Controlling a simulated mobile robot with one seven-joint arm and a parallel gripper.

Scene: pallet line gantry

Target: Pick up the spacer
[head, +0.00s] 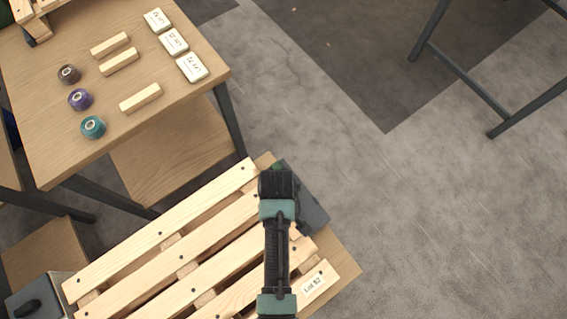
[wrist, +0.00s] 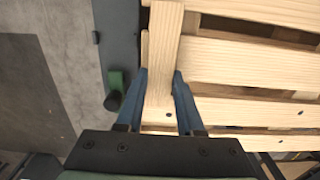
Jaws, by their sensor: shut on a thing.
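My gripper (wrist: 160,74) shows in the wrist view with its two blue fingers closed on the sides of a pale wooden spacer (wrist: 165,45). The spacer is a straight bar running away from me between the fingers, over the slats of a wooden pallet (wrist: 245,65). I cannot tell whether it touches the slats. In the head view my arm hides the fingers and most of what they hold, above the right end of the pallet (head: 160,236). Three similar wooden bars (head: 110,44) (head: 120,62) (head: 140,97) lie on the table at upper left.
The table (head: 190,25) also holds three tape rolls (head: 80,99) and three white labelled boxes (head: 173,41). A dark grey fixture (head: 312,213) stands at the pallet's right end; a green-and-black knob (wrist: 115,92) sits beside it. Open floor (head: 430,220) lies to the right.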

